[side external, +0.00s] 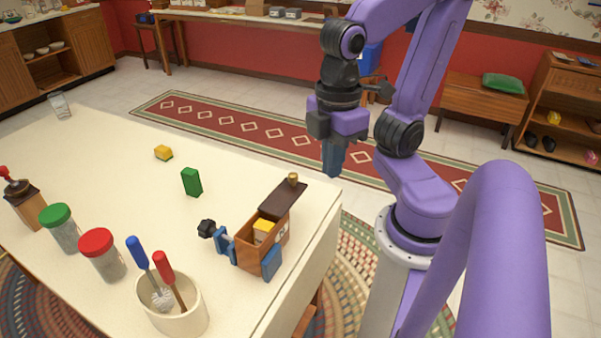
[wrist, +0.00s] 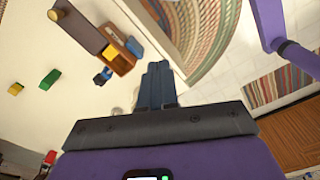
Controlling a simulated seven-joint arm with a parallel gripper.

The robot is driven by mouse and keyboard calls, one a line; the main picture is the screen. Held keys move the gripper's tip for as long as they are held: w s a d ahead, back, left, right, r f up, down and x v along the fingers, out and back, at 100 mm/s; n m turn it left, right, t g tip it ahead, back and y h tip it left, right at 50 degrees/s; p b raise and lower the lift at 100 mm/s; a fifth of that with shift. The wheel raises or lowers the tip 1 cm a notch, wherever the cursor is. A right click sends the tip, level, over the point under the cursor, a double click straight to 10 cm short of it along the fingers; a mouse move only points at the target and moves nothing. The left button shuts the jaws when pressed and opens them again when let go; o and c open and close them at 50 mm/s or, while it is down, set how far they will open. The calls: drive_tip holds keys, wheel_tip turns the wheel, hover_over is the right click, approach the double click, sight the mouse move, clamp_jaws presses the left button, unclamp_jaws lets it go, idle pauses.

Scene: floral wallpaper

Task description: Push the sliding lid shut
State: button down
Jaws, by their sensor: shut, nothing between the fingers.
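A small wooden box (side external: 247,257) stands near the table's right edge, with blue clamp-like pieces (side external: 271,262) at its near end. Its dark brown sliding lid (side external: 274,200) has a round brass-coloured knob (side external: 292,179) and sticks out past the box's far end. The near part of the box is open, and a yellow block (side external: 263,228) shows inside. In the wrist view the box (wrist: 122,60) and lid (wrist: 83,30) lie at upper left. My gripper (side external: 333,170) is shut and empty, raised in the air to the right of the lid, apart from it.
A green block (side external: 191,181) and a yellow block (side external: 163,152) stand on the table (side external: 110,150) left of the box. Jars with a green lid (side external: 60,228) and a red lid (side external: 102,253), and a crock (side external: 172,306) of brushes, stand near the front.

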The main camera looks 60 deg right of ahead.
drive_tip(key=w+d+m+g+y, duration=0.5)
drive_tip(key=w+d+m+y, duration=0.65)
drive_tip(key=w+d, duration=0.25)
drive_tip(key=s+d+m+t+y, duration=0.3)
drive_tip(key=d+m+t, duration=0.5)
drive_tip(key=d+t, duration=1)
wheel_tip(320, 180, down, 23)
drive_tip(key=w+d+g+y, duration=0.1)
drive_tip(key=d+g, duration=0.2)
drive_tip(key=g, duration=0.1)
drive_tip(key=s+a+x, duration=0.1)
drive_tip(key=s+x, duration=0.1)
drive_tip(key=x, duration=1.1)
drive_tip(key=shift+a+n, duration=0.35)
drive_tip(key=shift+s+r, duration=0.15)
